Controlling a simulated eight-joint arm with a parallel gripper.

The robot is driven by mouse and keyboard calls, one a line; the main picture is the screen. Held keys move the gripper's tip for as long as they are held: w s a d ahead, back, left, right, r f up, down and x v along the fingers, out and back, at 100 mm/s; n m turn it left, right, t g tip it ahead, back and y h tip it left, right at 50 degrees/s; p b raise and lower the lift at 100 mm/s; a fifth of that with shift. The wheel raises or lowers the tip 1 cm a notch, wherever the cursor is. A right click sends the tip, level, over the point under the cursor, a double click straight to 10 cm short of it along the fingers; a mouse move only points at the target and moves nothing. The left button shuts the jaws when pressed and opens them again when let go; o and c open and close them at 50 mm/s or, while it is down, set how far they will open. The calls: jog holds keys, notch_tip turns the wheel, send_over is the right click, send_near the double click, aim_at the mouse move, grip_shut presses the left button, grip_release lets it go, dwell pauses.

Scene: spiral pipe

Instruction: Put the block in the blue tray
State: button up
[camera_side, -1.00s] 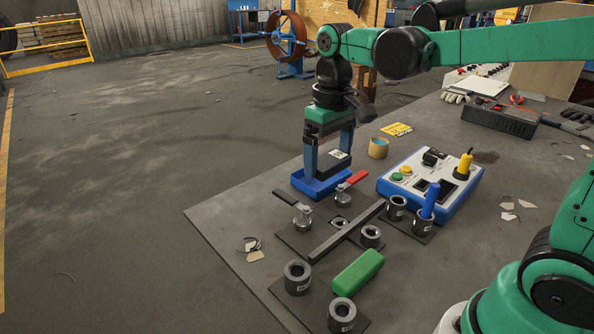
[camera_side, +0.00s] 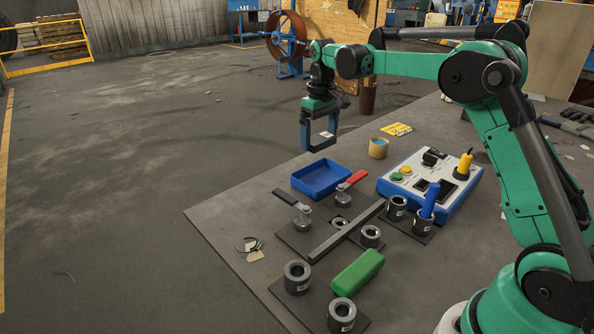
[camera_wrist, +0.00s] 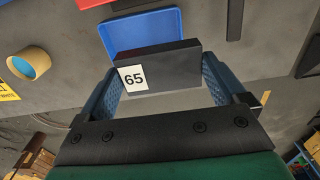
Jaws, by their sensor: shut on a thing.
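My gripper (camera_side: 319,146) is raised beyond the far side of the blue tray, above and clear of the table. It is shut on a dark block with a white label, held across the fingers. In the wrist view the block (camera_wrist: 172,70) shows the number 65 on its label, with a blue finger at each end. The blue tray (camera_side: 321,179) lies on the table below and nearer the side camera, and looks empty. In the wrist view the tray (camera_wrist: 140,30) appears beyond the block, which hides part of it.
Two toggle clamps (camera_side: 300,215) stand close in front of the tray. A control box (camera_side: 430,180) is to its right. A tan cup (camera_side: 378,148) stands near the raised gripper. A green block (camera_side: 357,272) and several dark ring holders sit nearer the front.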

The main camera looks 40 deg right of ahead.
aim_at(321, 182)
jog(key=d+f, duration=0.1)
jog(key=w+d+f, duration=0.1)
jog(key=f, duration=0.1)
jog(key=shift+w+d+f, duration=0.15)
jog(key=shift+d+f, duration=0.05)
jog(key=shift+d, duration=0.15)
notch_tip(321, 182, down, 4)
jog(key=shift+d+r, duration=0.1)
jog(key=shift+f, duration=2.1)
jog(key=o, duration=1.4)
jog(key=shift+f, duration=0.15)
jog(key=shift+c, duration=0.2)
